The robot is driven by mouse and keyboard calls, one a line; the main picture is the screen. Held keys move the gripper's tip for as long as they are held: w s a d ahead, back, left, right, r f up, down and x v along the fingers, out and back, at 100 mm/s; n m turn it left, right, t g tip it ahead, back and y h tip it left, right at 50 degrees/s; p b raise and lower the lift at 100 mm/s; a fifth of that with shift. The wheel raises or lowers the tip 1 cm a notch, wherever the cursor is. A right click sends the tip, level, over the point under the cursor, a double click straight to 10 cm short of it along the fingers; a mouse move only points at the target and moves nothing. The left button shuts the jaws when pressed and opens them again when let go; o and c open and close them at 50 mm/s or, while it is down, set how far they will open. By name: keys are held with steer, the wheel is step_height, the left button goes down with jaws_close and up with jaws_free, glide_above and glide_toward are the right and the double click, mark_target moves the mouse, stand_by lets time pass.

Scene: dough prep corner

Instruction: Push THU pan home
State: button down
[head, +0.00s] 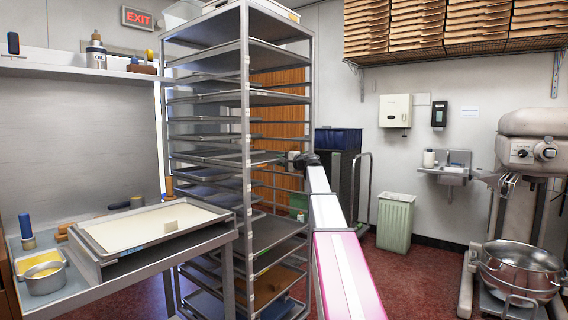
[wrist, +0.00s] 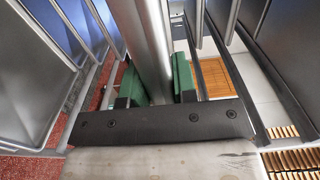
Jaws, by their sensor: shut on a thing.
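The tall metal rack (head: 245,130) stands in the middle of the head view with many pans on its rails. Small tags show on its front post, too small to read, so I cannot tell which pan is THU. One pan (head: 205,174) sits at mid height. My gripper (head: 298,160) is at the rack's right side. In the wrist view my gripper (wrist: 158,88) has green fingers on either side of a grey metal upright (wrist: 145,45) and is shut on it. The finger contact is partly hidden behind the black bracket.
A green bin (head: 395,220) stands by the back wall and a mixer (head: 525,150) at the right.

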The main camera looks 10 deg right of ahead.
steer(key=shift+w, duration=0.1)
steer(key=c, duration=0.8)
jaws_free()
steer(key=shift+a, duration=0.1)
steer(key=v, duration=0.8)
